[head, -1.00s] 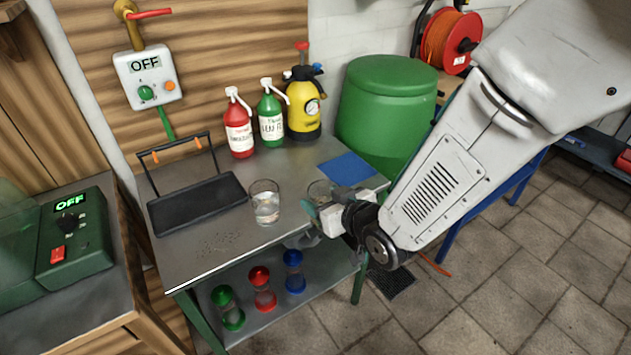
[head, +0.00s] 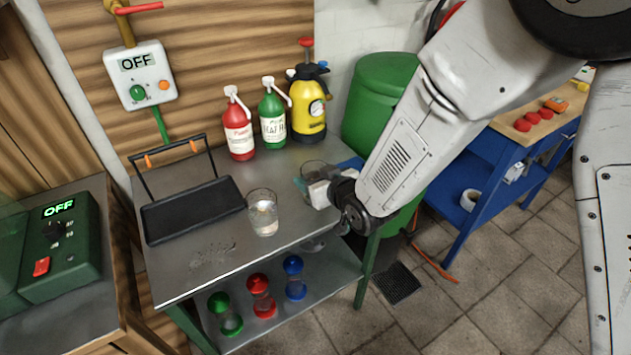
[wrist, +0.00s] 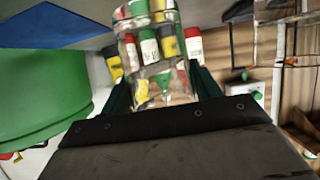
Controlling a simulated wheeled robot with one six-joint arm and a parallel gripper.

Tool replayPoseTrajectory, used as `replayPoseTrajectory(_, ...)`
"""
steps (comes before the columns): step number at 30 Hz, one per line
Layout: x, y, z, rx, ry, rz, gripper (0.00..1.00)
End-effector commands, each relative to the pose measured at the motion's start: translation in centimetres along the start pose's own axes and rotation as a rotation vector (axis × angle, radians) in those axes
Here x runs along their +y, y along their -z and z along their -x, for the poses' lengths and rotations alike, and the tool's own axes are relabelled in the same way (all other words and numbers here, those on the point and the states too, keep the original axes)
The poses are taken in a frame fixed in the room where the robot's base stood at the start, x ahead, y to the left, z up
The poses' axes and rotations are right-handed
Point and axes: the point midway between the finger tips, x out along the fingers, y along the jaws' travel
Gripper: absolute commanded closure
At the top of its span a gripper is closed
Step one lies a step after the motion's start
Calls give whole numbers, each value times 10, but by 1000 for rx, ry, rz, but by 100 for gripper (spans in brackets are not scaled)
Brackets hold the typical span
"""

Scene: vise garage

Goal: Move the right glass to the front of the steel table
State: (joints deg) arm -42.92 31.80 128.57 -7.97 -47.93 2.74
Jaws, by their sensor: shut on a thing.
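The right glass (wrist: 150,50) shows in the wrist view between my two fingers, with the bottles seen through it. In the head view its rim (head: 312,167) shows behind my gripper (head: 307,188), which covers most of it. My gripper is shut on this glass at the right side of the steel table (head: 225,272). Whether the glass touches the tabletop is hidden. The left glass (head: 263,215) stands upright on the table, left of my gripper, with clear contents.
A black tray (head: 193,210) is on the table's left. Red (head: 238,128) and green (head: 272,115) bottles and a yellow sprayer (head: 308,105) stand at the back. The front tabletop is clear except for small scattered bits (head: 212,254).

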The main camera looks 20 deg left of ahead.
Motion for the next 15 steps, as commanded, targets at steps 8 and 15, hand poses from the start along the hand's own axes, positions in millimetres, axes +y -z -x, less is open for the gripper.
replayPoseTrajectory(8, -1, -17, -8, 5, 1, 0, 73)
replayPoseTrajectory(15, -2, -19, -10, 4, 3, 1, 73)
